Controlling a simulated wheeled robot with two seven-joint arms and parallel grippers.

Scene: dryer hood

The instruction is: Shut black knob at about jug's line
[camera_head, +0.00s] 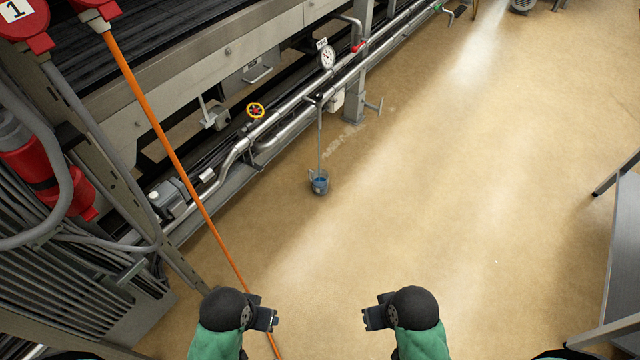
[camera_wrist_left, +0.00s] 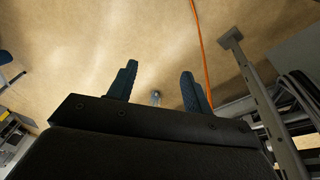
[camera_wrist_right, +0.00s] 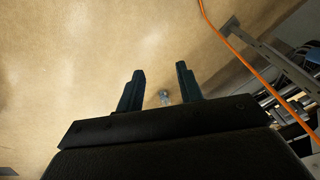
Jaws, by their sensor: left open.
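A small blue jug (camera_head: 320,186) stands on the floor below the pipes, under a thin vertical line (camera_head: 319,135). A small dark fitting (camera_head: 319,98) sits at the top of that line; it may be the black knob, but its setting is too small to tell. My left gripper (camera_head: 267,319) is open and empty, low in the head view. My right gripper (camera_head: 374,318) is open and empty to its right. Both are far from the jug and line.
An orange hose (camera_head: 172,150) runs down at the left, beside a grey frame. A grey table (camera_head: 624,250) stands at the right. The middle floor is clear.

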